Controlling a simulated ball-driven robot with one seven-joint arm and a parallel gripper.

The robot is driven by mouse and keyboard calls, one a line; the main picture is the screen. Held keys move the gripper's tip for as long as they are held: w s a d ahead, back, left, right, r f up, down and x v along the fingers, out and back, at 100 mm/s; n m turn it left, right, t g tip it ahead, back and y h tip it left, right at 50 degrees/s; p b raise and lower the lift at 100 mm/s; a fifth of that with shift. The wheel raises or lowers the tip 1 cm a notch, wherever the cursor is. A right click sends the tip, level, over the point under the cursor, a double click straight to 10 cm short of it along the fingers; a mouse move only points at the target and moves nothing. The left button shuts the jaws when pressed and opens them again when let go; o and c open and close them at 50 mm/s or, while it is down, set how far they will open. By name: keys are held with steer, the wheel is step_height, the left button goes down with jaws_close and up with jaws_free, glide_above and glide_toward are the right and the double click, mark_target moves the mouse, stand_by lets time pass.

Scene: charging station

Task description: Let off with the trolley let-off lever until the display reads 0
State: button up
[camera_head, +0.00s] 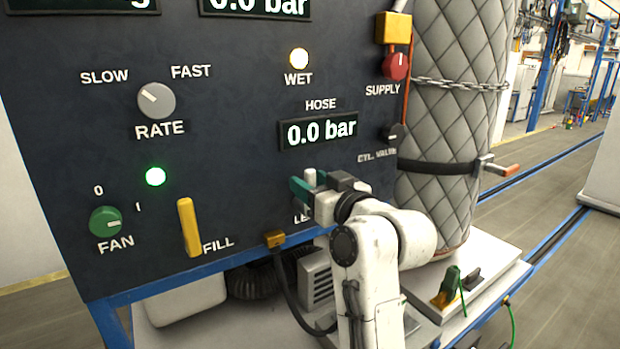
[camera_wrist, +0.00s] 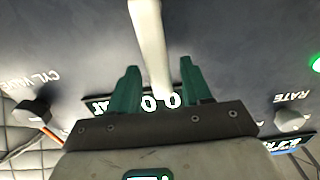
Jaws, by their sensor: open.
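The black panel's hose display (camera_head: 319,132) reads 0.0 bar. A second display (camera_head: 256,5) at the top edge also reads 0.0 bar, and its label is out of view. My gripper (camera_head: 305,186) is at the panel's lower right, below the hose display. It partly covers a label starting "LE". A pale lever (camera_head: 310,176) shows its tip there. In the wrist view the lever (camera_wrist: 148,40) runs between the two green fingers of my open gripper (camera_wrist: 159,76); I cannot tell whether they touch it. Its mount is not clear.
The rate knob (camera_head: 156,100), fan knob (camera_head: 106,222) and yellow fill lever (camera_head: 189,228) are to the left. The red supply knob (camera_head: 396,66) and dark cylinder valve knob (camera_head: 392,133) are to the right, beside a quilted, chained cylinder (camera_head: 450,120). The wet lamp (camera_head: 299,59) glows.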

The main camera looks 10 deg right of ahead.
steer(key=shift+w+a, duration=0.2)
steer(key=shift+w, duration=0.2)
jaws_close()
stand_by(0.4)
